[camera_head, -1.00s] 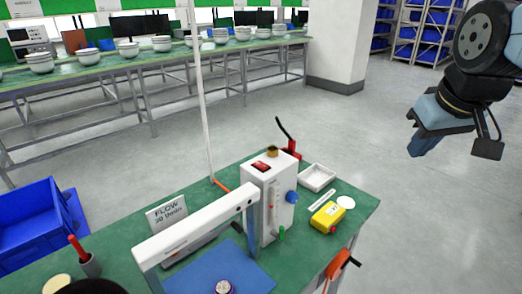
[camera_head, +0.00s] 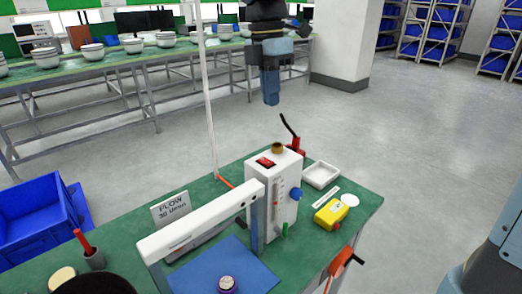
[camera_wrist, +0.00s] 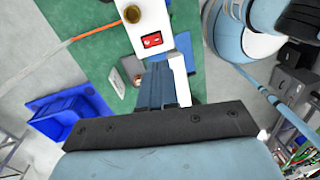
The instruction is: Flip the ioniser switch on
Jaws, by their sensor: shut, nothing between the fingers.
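The ioniser is a white upright box (camera_head: 284,205) on the green bench, with a white arm reaching left over a blue mat. A red rocker switch (camera_head: 265,162) sits on its top beside a brass cap (camera_head: 278,148); I cannot tell which way the rocker is set. In the wrist view the red switch (camera_wrist: 152,40) and brass cap (camera_wrist: 132,13) lie beyond the fingertips. My gripper (camera_head: 271,101) points down, shut and empty, above and behind the box, apart from it. It also shows in the wrist view (camera_wrist: 162,68).
A red-based black lever (camera_head: 294,140) stands just behind the box. A thin white pole (camera_head: 205,100) rises to its left. A white tray (camera_head: 321,174) and yellow device (camera_head: 331,213) lie to its right. A sign (camera_head: 170,209) stands to the left.

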